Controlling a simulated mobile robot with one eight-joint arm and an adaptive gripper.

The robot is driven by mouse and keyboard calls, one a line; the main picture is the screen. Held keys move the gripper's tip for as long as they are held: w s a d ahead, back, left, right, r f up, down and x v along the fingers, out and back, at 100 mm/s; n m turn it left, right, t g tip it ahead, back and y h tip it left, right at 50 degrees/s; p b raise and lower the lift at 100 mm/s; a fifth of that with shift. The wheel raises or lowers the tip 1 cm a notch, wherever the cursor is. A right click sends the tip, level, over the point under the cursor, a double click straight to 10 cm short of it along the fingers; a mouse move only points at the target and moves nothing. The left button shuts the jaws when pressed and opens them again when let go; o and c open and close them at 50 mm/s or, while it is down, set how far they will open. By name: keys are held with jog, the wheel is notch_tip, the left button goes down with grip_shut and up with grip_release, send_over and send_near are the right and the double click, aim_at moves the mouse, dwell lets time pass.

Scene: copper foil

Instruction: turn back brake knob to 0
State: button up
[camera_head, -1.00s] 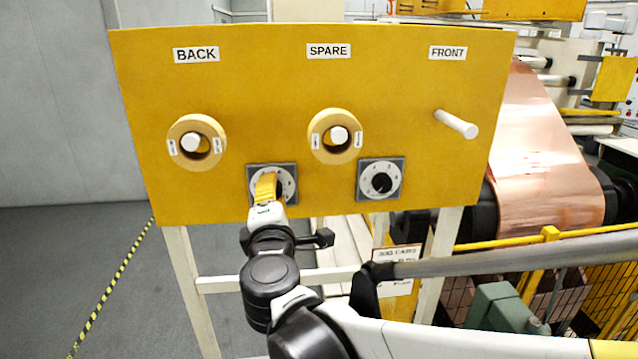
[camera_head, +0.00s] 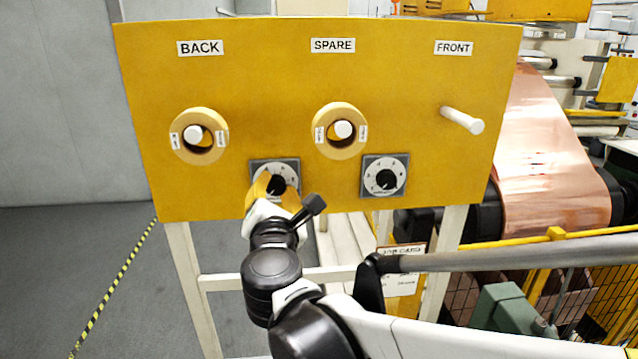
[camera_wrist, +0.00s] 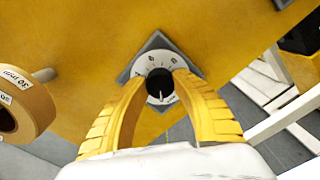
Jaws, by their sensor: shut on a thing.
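The left dial, taken as the back brake knob, has a black knob (camera_head: 277,185) on a pale numbered disc with a grey square plate. It is low on the yellow panel, below and right of the BACK label (camera_head: 200,47). In the wrist view the black knob (camera_wrist: 160,86) sits between the yellow fingers of my gripper (camera_wrist: 156,84), which is shut on it, one finger on each side. A pale pointer mark on the knob points down in that view. In the head view my gripper (camera_head: 267,186) partly covers the dial; its setting is unreadable.
A second dial (camera_head: 385,177) sits to the right on the panel (camera_head: 250,85). Yellow rolls hang on the BACK (camera_head: 199,153) and SPARE (camera_head: 359,146) pegs; the FRONT peg (camera_head: 462,121) is bare. Copper foil (camera_head: 545,150) runs at the right behind a yellow rail.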

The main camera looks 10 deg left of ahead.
jog(key=shift+r, duration=0.1)
dwell(0.4)
jog(key=o, duration=1.2)
jog(key=shift+w, duration=0.1)
jog(key=v, duration=1.2)
